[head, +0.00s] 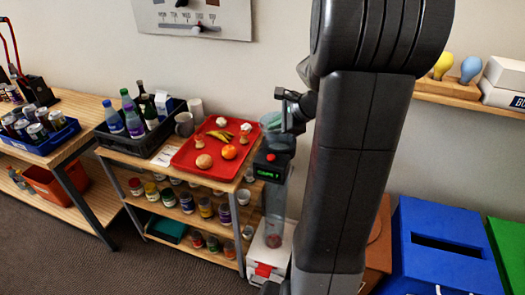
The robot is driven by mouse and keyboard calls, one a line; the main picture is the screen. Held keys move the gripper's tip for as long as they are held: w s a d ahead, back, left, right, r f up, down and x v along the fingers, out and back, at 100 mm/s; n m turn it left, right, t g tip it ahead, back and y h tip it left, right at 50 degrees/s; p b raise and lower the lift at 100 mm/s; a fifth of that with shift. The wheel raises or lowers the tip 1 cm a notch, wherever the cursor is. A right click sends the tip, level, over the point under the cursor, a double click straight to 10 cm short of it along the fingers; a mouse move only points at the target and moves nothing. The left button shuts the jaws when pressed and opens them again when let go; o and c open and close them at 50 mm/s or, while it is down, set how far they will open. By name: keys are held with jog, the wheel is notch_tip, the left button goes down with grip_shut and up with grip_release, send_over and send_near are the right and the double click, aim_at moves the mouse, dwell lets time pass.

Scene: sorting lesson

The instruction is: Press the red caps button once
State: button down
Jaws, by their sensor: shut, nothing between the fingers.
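The display's text is too small to read surely. A clear tube (274,205) stands below the box, with something red at its bottom. My gripper (287,97) shows beside my dark arm, above the button in the picture and apart from it. It is shut and empty. My arm hides part of the gripper and what lies behind it.
A shelf cart carries a red tray (182,160) of food, a black bottle crate (110,142) and jars below. A wooden table (75,108) with a blue can crate (38,147) stands left. Blue (415,215) and green (510,235) bins stand right. Carpet is open at front left.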

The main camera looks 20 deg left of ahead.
aim_at(274, 158)
jog(key=shift+d, duration=0.1)
dwell(0.3)
notch_tip(274, 158, down, 9)
jog(key=b, duration=0.7)
jog(key=shift+r, duration=0.1)
dwell(1.7)
jog(key=shift+f+b, duration=0.4)
jog(key=shift+f+b, duration=0.35)
jog(key=shift+f, duration=0.15)
dwell(0.5)
jog(key=shift+r, duration=0.15)
jog(key=shift+r+p, duration=0.8)
jog(key=shift+p, duration=0.05)
